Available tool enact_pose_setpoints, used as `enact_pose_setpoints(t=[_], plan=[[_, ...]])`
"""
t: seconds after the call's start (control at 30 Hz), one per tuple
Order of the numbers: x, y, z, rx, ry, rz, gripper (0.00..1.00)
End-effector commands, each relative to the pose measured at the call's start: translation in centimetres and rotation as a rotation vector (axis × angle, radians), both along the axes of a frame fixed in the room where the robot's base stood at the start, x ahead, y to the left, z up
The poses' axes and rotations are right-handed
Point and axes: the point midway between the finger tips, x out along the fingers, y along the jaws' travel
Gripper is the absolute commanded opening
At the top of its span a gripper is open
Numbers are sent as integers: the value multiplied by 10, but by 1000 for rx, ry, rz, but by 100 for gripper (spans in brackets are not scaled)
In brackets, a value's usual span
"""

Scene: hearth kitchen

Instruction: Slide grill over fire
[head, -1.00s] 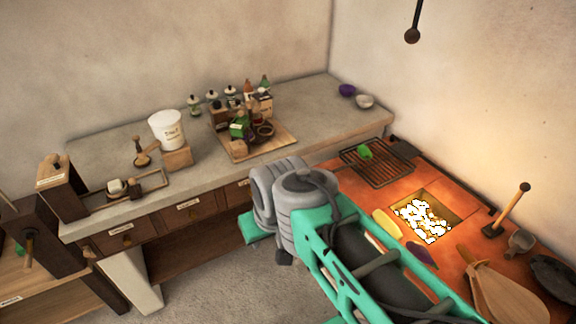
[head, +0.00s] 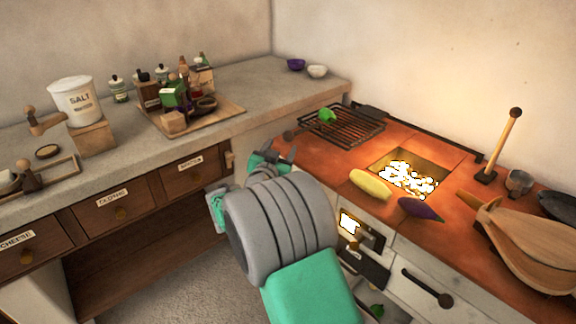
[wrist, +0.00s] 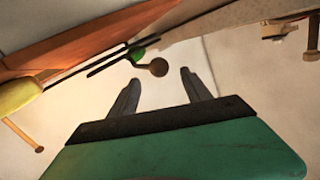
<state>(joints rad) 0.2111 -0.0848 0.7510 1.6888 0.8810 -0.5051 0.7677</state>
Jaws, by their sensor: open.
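The grill (head: 352,130) is a dark wire rack lying on the orange-red hearth top, to the left of and behind the fire pit. A green pepper (head: 327,115) lies on it. The glowing fire (head: 410,178) sits in the square pit, uncovered. The grill's round handle knob (head: 289,135) sticks out at the hearth's left edge. My gripper (head: 280,156) is just below this knob, partly hidden by my wrist. In the wrist view my gripper (wrist: 156,76) is open and empty, with the knob (wrist: 158,68) showing between its fingertips; contact cannot be told.
A yellow vegetable (head: 371,184) and an eggplant (head: 420,209) lie along the pit's front edge. Bellows (head: 530,245) and an upright wooden-handled tool (head: 500,145) are at the right. The stone counter (head: 262,85) with a salt crock (head: 76,100) runs along the left.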

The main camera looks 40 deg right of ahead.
Motion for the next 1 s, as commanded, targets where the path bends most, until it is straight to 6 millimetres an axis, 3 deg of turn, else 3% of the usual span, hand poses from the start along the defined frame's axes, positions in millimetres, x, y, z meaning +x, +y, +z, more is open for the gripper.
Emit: enact_pose_setpoints(t=[0.03,0.17,0.53,0.83,1.0], plan=[[1,-4,-9,-23,-18,-3,57],[6,-14,-3,-44,-36,-4,57],[43,-65,-3,-41,-31,-2,57],[47,-69,-2,-40,-31,0,57],[46,-69,-2,-40,-31,0,44]])
